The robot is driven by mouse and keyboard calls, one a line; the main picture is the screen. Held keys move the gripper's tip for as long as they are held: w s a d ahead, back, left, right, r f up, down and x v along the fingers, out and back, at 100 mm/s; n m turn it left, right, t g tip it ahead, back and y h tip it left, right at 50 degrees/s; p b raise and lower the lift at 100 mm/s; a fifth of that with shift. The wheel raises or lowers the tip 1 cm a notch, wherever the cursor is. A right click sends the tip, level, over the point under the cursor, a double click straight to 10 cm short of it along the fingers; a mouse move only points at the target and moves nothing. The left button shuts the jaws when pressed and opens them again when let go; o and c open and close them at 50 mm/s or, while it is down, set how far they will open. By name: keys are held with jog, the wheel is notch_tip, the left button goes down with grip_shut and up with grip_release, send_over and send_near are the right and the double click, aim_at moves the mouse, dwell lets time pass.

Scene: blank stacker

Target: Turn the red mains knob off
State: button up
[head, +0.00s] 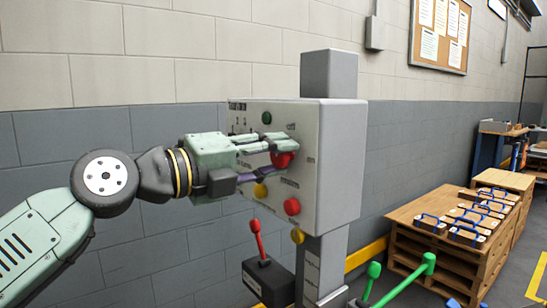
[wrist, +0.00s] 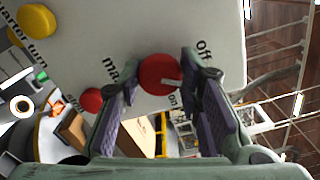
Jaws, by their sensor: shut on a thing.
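The red mains knob (wrist: 160,75) is on the face of the white control box (head: 338,170). In the wrist view it sits between my two fingertips, with "off" and "on" printed beside it and a small white mark on its right part. In the head view the red knob (head: 283,160) is partly covered by my fingers. My gripper (head: 272,158) reaches in from the left and is shut on the knob; it also shows in the wrist view (wrist: 158,82). The label on the knob's left is partly hidden by a finger.
The box also bears a green button (head: 267,118), a yellow button (head: 261,190) and a lower red button (head: 292,206). A red-handled lever (head: 257,240) and green-topped levers (head: 373,270) stand below. Wooden pallets (head: 440,250) with blue-handled blocks are at the right. A block wall is behind.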

jog(key=n+p, duration=0.1)
jog(key=n, duration=0.5)
jog(key=shift+p, duration=0.3)
dwell(0.4)
jog(key=o, duration=1.2)
jog(key=shift+a, duration=0.1)
jog(key=v, duration=1.2)
